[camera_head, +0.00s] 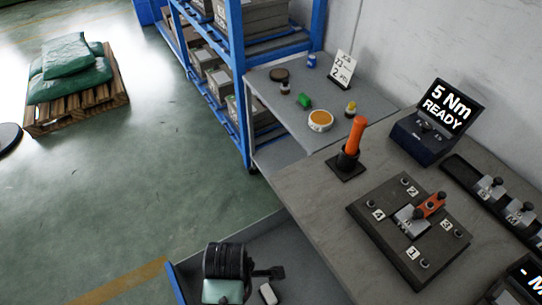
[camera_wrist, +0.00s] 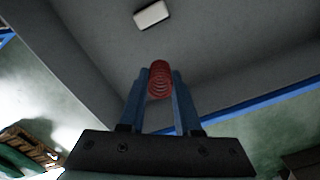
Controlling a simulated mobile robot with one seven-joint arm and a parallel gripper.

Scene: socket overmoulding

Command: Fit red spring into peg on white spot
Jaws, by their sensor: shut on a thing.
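My gripper (camera_wrist: 160,76) is shut on the red spring (camera_wrist: 159,83), whose coils show between the two blue fingers in the wrist view. In the head view my arm is at the bottom, over a grey tray, and the spring cannot be made out. A dark fixture plate (camera_head: 369,214) lies on the bench to the right, well apart from my gripper. It has small corner pegs beside white numbered labels, such as the label 1 (camera_head: 413,254) and the label 4 (camera_head: 378,215). I cannot tell which peg is on the white spot.
A white block (camera_wrist: 152,14) lies in the grey tray (camera_head: 290,255). An orange-handled tool (camera_head: 357,135) stands upright on the bench behind the plate. A display box (camera_head: 425,138) reading "5 Nm READY" stands behind it. A dark rail (camera_head: 470,178) lies at the right.

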